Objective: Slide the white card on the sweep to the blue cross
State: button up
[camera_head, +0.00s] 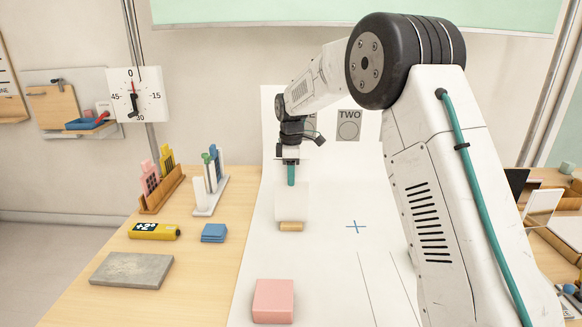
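The white card (292,205) stands on the white sweep (330,265), pale against it, with a small tan block (291,227) at its front foot. The blue cross (356,227) is a thin mark on the sweep, to the right of the card and apart from it. My gripper (291,183) points down at the card's top edge, with a narrow teal part at its end. I cannot tell whether the teal part touches the card, or whether the fingers are open or shut.
A pink block (274,301) lies on the sweep at the front. Blue coasters (214,233), a yellow device (153,231) and a grey slab (132,270) lie on the wooden table at left. The sweep between card and cross looks clear. My arm hides the right side.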

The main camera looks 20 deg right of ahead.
jog(key=shift+c, duration=0.3)
grip_shut()
jog(key=shift+r, duration=0.15)
dwell(0.3)
jog(key=s+d, duration=0.3)
jog(key=d, duration=0.7)
jog(key=s+d, duration=0.4)
jog(key=d, duration=0.7)
dwell(2.5)
jog(key=shift+w, duration=0.1)
jog(key=shift+f, duration=0.2)
dwell(0.4)
